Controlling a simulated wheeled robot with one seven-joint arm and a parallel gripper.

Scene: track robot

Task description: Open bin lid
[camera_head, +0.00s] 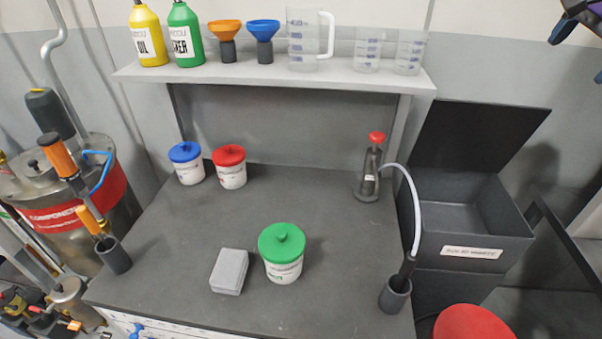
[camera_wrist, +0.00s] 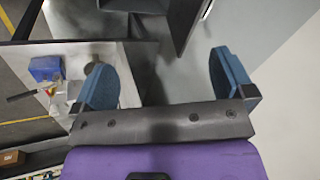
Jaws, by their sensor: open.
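The dark grey bin (camera_head: 465,245) stands at the right of the bench in the head view, with a white label on its front that seems to read "solid waste". Its black lid (camera_head: 482,135) is raised and leans back, and the empty-looking inside shows. My gripper (camera_head: 575,58) is partly in view at the top right corner, above and to the right of the bin, not touching the lid. In the wrist view, the blue fingers of my gripper (camera_wrist: 165,82) are wide apart with nothing between them. A dark box edge shows beyond them; I cannot tell if it is the bin.
A tube curves to a holder (camera_head: 395,295) beside the bin. A red round top (camera_head: 475,324) stands below the bin.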

